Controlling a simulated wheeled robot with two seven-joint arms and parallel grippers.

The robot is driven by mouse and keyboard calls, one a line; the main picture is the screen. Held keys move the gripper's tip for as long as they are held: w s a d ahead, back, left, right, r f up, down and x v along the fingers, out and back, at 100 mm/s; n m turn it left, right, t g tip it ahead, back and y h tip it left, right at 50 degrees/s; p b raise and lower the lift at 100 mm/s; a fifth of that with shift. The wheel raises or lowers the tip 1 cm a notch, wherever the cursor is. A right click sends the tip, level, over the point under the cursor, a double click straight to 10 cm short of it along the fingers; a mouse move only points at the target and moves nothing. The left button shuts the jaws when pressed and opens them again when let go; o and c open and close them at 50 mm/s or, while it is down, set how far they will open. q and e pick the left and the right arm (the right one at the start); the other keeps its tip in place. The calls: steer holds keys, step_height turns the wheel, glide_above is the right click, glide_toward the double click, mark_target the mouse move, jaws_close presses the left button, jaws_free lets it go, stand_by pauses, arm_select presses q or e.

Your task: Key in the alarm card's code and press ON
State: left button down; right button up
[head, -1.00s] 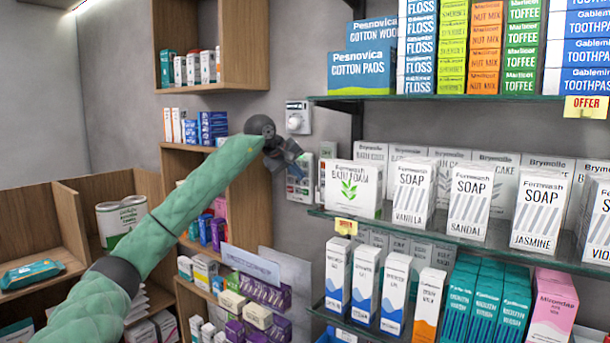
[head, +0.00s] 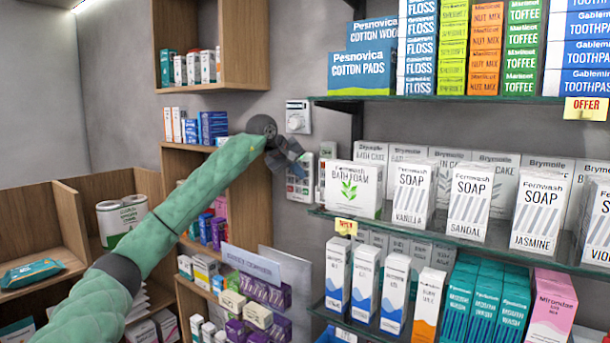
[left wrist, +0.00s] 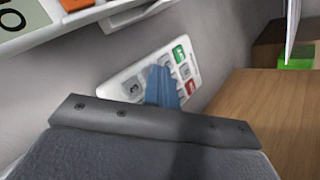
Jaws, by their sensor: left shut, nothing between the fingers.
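The white alarm keypad (head: 300,188) is on the grey wall, left of the soap shelf and partly hidden behind my left gripper. In the left wrist view the keypad (left wrist: 131,87) appears tilted, with a green key (left wrist: 178,54) and a red key (left wrist: 191,87) along its right side. My left gripper (head: 294,167) is shut and empty, in front of the keypad's upper part. Its blue fingertips (left wrist: 163,84) overlap the keys in the wrist view; I cannot tell whether they touch. I cannot pick out a readable alarm card. My right gripper is not in view.
A white wall box with a round dial (head: 297,117) is just above the keypad. The soap shelf (head: 455,238) and a bath foam box (head: 352,190) stand close on the right. A wooden shelf unit (head: 257,200) is close on the left.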

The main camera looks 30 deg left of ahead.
arm_select(q)
steer(key=shift+s, duration=0.15)
steer(key=shift+s+a+b, duration=0.1)
steer(key=shift+s+b, duration=0.2)
steer(key=shift+s, duration=0.3)
steer(key=shift+f, duration=0.1)
steer(key=shift+s+a+b, duration=0.2)
steer(key=shift+s+b, duration=0.85)
steer(key=shift+s, duration=1.45)
stand_by(0.8)
